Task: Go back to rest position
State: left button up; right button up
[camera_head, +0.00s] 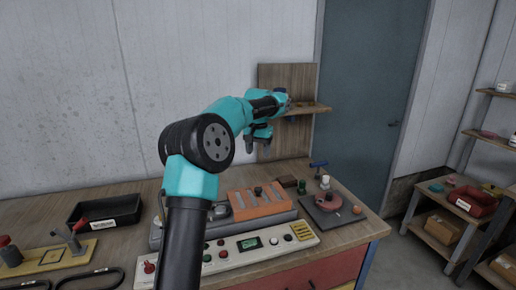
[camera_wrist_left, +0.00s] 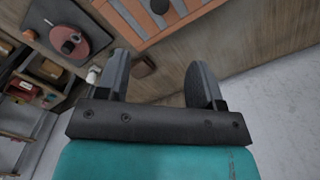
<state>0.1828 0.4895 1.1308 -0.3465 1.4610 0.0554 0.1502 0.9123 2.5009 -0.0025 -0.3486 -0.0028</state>
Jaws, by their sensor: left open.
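My left arm comes up from the bottom of the head view and bends right. Its teal and black gripper (camera_head: 258,145) is raised over the back of the workbench, in front of a wooden panel with a small shelf (camera_head: 308,109). The left wrist view shows the two dark fingers of the left gripper (camera_wrist_left: 160,84) apart. Nothing is held between them; a small brown block (camera_wrist_left: 144,65) shows in the background between them. My right gripper is not in view.
The wooden workbench (camera_head: 45,215) holds an orange block (camera_head: 262,205), a control panel (camera_head: 275,243), a dark plate with a red disc (camera_head: 328,203), a blue-handled tool (camera_head: 318,165) and a black tray (camera_head: 105,210). A blue-grey door (camera_head: 365,90) and side shelves (camera_head: 440,232) stand right.

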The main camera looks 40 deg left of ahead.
pick_arm(q)
jog(key=shift+r, duration=0.6)
